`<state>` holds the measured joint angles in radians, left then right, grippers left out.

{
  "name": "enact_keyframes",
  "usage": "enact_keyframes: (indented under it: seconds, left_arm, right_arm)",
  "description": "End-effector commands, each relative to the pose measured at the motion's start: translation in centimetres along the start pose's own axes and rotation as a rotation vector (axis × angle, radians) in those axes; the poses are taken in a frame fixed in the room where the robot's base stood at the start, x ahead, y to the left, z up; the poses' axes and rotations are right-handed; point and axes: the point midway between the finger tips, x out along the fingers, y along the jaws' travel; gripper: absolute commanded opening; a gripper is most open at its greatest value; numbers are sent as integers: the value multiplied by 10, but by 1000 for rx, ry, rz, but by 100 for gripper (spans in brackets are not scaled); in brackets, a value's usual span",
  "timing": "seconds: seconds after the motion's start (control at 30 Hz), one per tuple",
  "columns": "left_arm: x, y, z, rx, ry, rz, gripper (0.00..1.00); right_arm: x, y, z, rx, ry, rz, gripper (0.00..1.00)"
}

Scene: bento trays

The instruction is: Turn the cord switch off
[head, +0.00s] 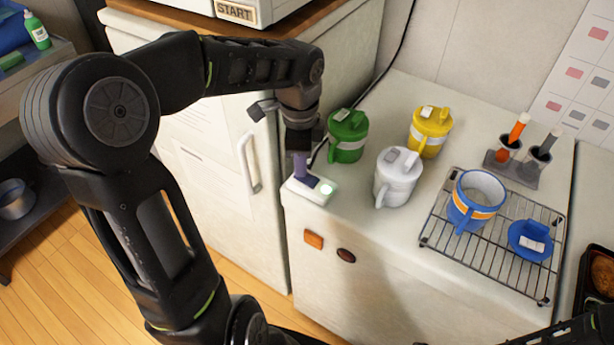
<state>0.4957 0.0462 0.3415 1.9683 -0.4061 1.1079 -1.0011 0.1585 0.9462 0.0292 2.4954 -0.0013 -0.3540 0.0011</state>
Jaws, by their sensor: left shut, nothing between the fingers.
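The cord switch (300,188) is a white block on the front left corner of the white counter. The gripper hides part of the switch top. A black cord (400,45) runs down the wall behind the counter and passes out of sight behind the cups.
Green (347,146), yellow (432,127) and white (392,188) lidded mugs stand right of the switch. A wire rack (475,258) holds a blue-striped mug (470,211) and a blue lid (522,236). A white fridge (215,165) stands left of the counter.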

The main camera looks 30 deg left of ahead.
Motion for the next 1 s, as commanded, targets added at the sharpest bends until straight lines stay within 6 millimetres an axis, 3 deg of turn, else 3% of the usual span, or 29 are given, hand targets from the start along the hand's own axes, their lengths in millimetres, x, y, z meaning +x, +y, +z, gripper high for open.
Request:
enact_keyframes:
  seconds: [0.47, 1.0]
  left_arm:
    - [4, 0, 0, 0, 0, 2, 0]
    - [-41, 0, 0, 1, 1, 0, 0]
  right_arm:
    - [2, 1, 0, 0, 0, 0, 0]
    - [-34, -13, 0, 0, 0, 0, 0]
